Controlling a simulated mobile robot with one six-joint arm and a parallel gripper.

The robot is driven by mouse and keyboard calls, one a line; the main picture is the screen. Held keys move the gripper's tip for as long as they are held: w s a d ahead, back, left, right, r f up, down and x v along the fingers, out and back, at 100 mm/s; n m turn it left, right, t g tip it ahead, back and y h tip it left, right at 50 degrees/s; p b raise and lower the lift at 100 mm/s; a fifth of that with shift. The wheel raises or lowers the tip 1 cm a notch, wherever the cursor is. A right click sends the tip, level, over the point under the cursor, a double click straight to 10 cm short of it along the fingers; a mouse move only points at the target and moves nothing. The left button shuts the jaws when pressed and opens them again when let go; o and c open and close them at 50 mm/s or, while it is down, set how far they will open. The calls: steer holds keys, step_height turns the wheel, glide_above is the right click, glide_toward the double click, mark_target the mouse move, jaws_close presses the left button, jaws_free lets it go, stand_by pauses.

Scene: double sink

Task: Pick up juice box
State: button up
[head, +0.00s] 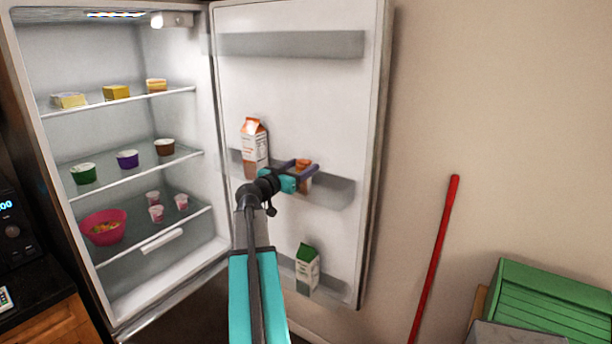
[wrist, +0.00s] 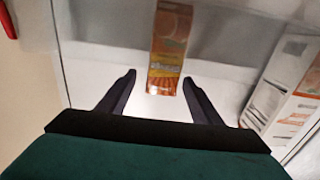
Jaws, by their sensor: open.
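The juice box is a small orange carton (head: 305,168) in the middle shelf of the open fridge door. It also shows in the wrist view (wrist: 170,45), straight ahead at the top middle. My gripper (head: 301,168) is open at that shelf, with dark fingers. In the wrist view, the fingertips (wrist: 159,77) stand apart, with the lower end of the box showing in the gap between them. I cannot tell how deep the box sits between the fingers. My gripper partly hides the box in the head view.
A tall white and orange carton (head: 255,147) stands close beside the juice box, also in the wrist view (wrist: 285,95). A green-topped carton (head: 307,268) stands in the lower door shelf (head: 340,288). Fridge shelves at left hold tubs, cups and a pink bowl (head: 103,227).

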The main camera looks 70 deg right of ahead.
stand_by(0.3)
steer(key=c, duration=1.3)
steer(key=shift+r, duration=0.2)
step_height(320, 180, up, 18)
steer(key=b, duration=0.4)
steer(key=shift+f, duration=0.1)
